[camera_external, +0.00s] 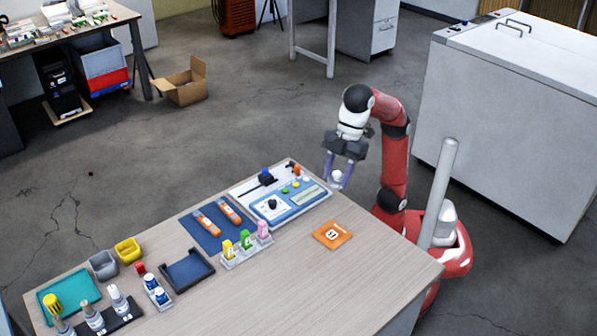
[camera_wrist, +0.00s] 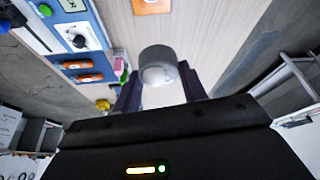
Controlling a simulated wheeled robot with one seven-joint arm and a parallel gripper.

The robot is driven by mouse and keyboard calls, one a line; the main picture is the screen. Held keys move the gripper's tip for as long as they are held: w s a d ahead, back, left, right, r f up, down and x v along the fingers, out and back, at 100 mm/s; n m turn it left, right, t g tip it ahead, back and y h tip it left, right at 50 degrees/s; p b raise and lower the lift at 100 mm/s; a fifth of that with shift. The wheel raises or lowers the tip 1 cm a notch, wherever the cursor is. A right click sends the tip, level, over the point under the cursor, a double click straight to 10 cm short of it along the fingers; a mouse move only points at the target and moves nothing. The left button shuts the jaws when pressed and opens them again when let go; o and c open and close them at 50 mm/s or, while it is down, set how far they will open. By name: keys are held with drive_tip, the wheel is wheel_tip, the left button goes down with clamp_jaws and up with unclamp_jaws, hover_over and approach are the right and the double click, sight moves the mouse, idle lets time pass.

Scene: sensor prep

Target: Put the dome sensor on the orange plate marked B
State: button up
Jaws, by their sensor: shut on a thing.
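My gripper (camera_external: 340,178) is above the far right part of the table and shut on the dome sensor (camera_external: 336,176), a small white and grey piece. In the wrist view the dome sensor (camera_wrist: 157,68) sits between the purple fingers, its round glossy end facing the camera. The orange plate (camera_external: 332,235) lies flat on the table, nearer the external camera than my gripper, with a dark mark on a white patch. I cannot read the letter clearly. Part of the orange plate (camera_wrist: 153,5) shows at the top of the wrist view, apart from the sensor.
A blue and white panel (camera_external: 290,203) with a knob and buttons lies left of the plate. A rack of colored bottles (camera_external: 246,247) and a blue mat with orange tools (camera_external: 217,224) stand farther left. The table (camera_external: 310,290) is bare around and in front of the plate.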

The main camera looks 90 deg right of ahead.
wheel_tip(320, 180, down, 19)
drive_tip(key=b, duration=0.7)
drive_tip(key=shift+f, duration=0.1)
drive_tip(key=shift+f, duration=0.2)
drive_tip(key=o, duration=1)
drive_tip(key=shift+r, duration=0.55)
drive_tip(key=p+v, duration=0.3)
drive_tip(key=v, duration=0.8)
drive_tip(key=shift+s+d+r, duration=0.15)
drive_tip(key=shift+s+d, duration=0.05)
